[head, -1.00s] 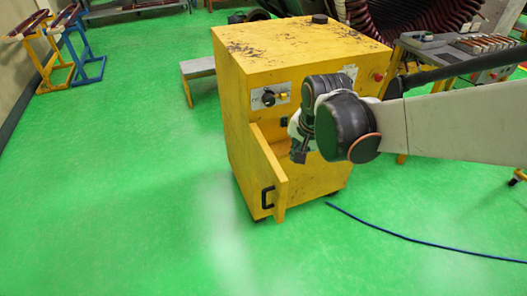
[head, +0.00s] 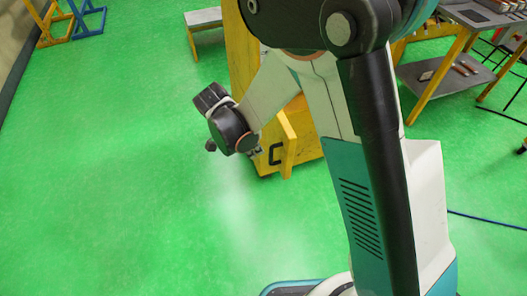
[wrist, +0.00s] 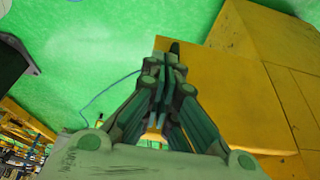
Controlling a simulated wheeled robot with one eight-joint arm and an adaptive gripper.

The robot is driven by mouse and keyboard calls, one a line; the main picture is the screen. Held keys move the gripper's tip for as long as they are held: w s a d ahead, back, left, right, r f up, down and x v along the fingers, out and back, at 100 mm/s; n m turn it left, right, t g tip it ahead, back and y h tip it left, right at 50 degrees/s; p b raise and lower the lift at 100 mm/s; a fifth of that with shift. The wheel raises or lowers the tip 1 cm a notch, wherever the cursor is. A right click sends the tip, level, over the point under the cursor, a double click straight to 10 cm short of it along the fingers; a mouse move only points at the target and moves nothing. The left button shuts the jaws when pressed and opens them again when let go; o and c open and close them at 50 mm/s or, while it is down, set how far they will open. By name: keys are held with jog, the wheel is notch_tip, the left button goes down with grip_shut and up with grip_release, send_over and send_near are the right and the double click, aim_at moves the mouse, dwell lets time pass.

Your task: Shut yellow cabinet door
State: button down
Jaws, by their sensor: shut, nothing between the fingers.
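The yellow cabinet (head: 238,62) stands on the green floor, mostly hidden behind my arm in the head view. Its door (head: 288,150) stands open toward the camera, with a black handle (head: 275,154) on its left-facing side. In the wrist view the door (wrist: 190,44) shows beyond my fingertips, and the cabinet body (wrist: 265,45) fills the right side. My gripper (wrist: 173,52) is shut and empty, its tips overlapping the door in the picture; I cannot tell whether they touch. In the head view my wrist is left of the door, and the fingers are hard to make out.
A grey-topped bench (head: 204,17) stands behind the cabinet at left. A work table with a lower shelf (head: 440,75) is at upper right. A blue cable (head: 490,219) lies on the floor at right. The floor left of the door is clear.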

aim_at(272, 160)
jog(key=b+x, duration=0.1)
jog(key=x, duration=0.2)
jog(key=d+b+x, duration=0.1)
jog(key=b+x, duration=0.1)
jog(key=x, duration=0.1)
jog(key=d+r+b+x, duration=0.1)
jog(key=x, duration=0.3)
jog(key=shift+w+d+f, duration=0.1)
jog(key=shift+w+d, duration=0.05)
jog(key=shift+w, duration=0.2)
jog(key=shift+w+d+b, duration=0.2)
jog(key=shift+d+b, duration=0.15)
jog(key=shift+d, duration=0.25)
jog(key=shift+w+d, duration=0.1)
